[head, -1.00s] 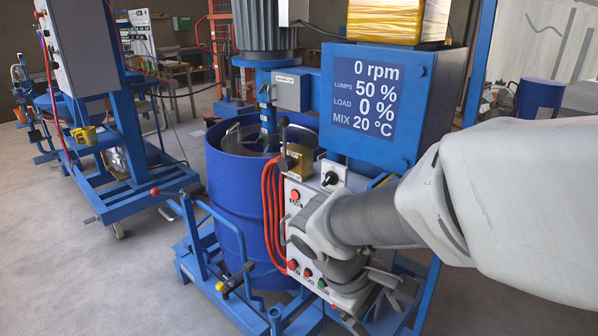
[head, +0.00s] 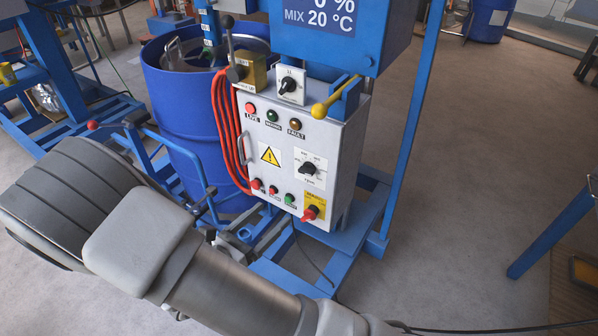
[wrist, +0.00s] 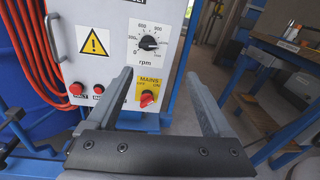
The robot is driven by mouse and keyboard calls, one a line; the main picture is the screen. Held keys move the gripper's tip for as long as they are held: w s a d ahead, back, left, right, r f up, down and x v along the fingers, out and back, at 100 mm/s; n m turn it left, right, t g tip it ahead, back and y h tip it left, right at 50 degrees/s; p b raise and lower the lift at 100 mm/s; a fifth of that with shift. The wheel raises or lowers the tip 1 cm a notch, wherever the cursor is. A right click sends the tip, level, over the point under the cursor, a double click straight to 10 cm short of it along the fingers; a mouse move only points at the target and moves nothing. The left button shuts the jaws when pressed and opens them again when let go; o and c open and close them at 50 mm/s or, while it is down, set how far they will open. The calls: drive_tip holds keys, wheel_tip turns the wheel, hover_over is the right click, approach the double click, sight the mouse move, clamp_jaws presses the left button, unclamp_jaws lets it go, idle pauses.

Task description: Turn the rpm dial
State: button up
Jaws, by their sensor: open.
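The rpm dial (head: 308,168) is a black knob on a white scale plate on the grey control panel (head: 347,150). In the wrist view the dial (wrist: 148,43) sits above and between my finger lines, with its "rpm" label below it. My gripper (wrist: 158,95) is open and empty, its two grey fingers apart and pointing toward the panel. Between the fingers, below the dial, is the red mains switch (wrist: 147,98) on a yellow plate. In the head view my gripper (head: 245,240) is low in front of the panel, partly hidden by my arm.
Buttons and lamps cover the panel, with a yellow warning sign (head: 270,155). Red cables (head: 228,135) hang at its left beside a blue drum (head: 180,120). A yellow-knobbed lever (head: 320,110) juts out above.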

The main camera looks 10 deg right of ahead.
drive_tip(key=a+f+n+t, duration=0.1)
drive_tip(key=b, duration=0.4)
approach(304, 172)
drive_tip(key=x, duration=0.9)
drive_tip(key=shift+f, duration=0.15)
drive_tip(key=shift+c, duration=0.3)
clamp_jaws()
drive_tip(key=shift+n+p, duration=0.3)
drive_tip(key=shift+p, duration=0.1)
